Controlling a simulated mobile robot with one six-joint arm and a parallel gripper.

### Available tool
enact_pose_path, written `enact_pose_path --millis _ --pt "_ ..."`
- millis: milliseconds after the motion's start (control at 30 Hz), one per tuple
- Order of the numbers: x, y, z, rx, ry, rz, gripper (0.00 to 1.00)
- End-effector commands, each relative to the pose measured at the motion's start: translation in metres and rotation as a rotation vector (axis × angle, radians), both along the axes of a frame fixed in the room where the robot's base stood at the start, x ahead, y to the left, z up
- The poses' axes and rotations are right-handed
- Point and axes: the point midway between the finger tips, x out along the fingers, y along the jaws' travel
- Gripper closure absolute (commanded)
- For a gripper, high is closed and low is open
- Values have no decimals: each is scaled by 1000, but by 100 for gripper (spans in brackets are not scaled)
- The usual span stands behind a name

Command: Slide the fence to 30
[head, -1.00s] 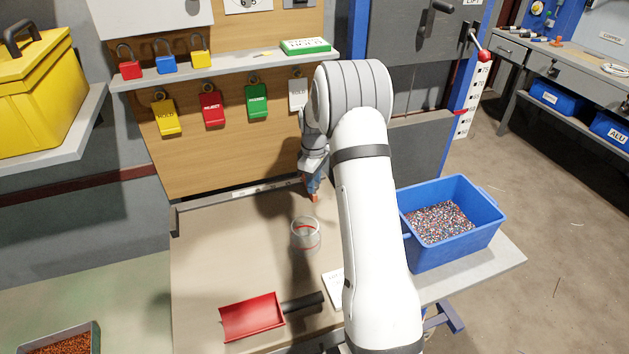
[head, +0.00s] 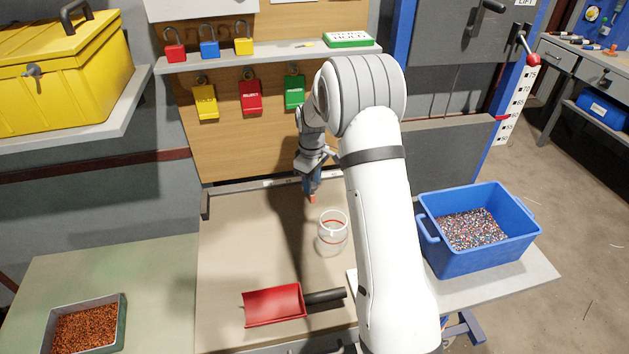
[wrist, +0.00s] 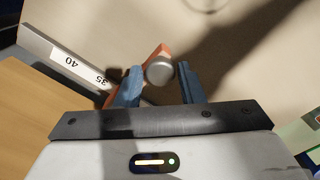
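My gripper (head: 312,186) is at the back of the bench, over the rail. The fence also shows as a small orange patch under the fingers in the head view (head: 312,198). A white scale strip (wrist: 86,70) on the rail reads 40 and 35. The fence lies just past the 35, on the side away from 40. The scale beyond it is hidden by the fence and gripper.
A clear jar (head: 332,238) stands in front of the gripper. A red scoop (head: 274,305) with a black handle lies nearer. A blue bin of granules (head: 480,258) stands right. Tags, including a red one (head: 251,97), hang behind. My arm hides part of the bench.

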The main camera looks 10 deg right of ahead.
Motion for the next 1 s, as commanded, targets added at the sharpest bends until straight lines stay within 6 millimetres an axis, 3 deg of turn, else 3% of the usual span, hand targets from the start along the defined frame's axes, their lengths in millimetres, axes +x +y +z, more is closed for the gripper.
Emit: enact_pose_path --millis 167,467,800,1000 --pt "0 0 0 -1 1 0 50" --pt "0 0 4 0 0 0 50" --pt "0 0 57 0 -3 0 50" --pt "0 0 76 0 0 0 50"
